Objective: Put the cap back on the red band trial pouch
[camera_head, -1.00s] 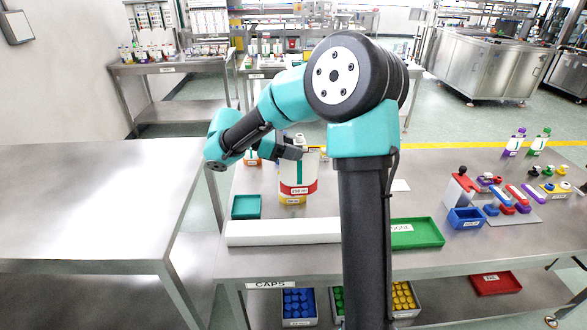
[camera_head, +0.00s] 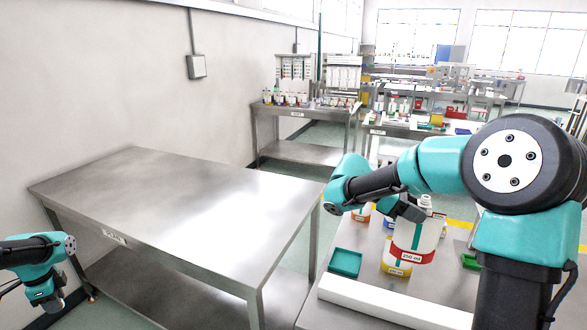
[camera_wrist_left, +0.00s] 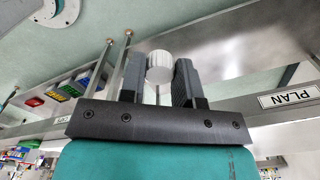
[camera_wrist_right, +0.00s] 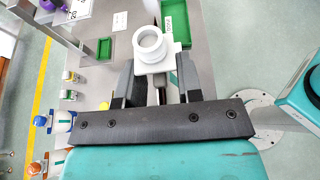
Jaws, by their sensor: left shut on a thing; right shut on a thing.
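The red band pouch (camera_head: 414,236) is white with a green stripe and a red band. My right gripper (camera_head: 408,208) is shut on its upper part, and the pouch is upright. Its bare white spout (camera_wrist_right: 150,45) shows an open round mouth in the right wrist view, beyond the fingers of my right gripper (camera_wrist_right: 155,80). A white ribbed cap (camera_wrist_left: 160,66) sits between the fingers of my left gripper (camera_wrist_left: 160,85), which is shut on it. In the head view my left gripper (camera_head: 50,300) is low at the far left, away from the pouch; the cap is too small to tell there.
A yellow band pouch (camera_head: 396,268) stands just below and behind the red one. A teal tray (camera_head: 345,263) and a long white bar (camera_head: 390,303) lie on the right bench. The left steel table (camera_head: 180,205) is bare. Coloured bins (camera_wrist_left: 75,84) show in the left wrist view.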

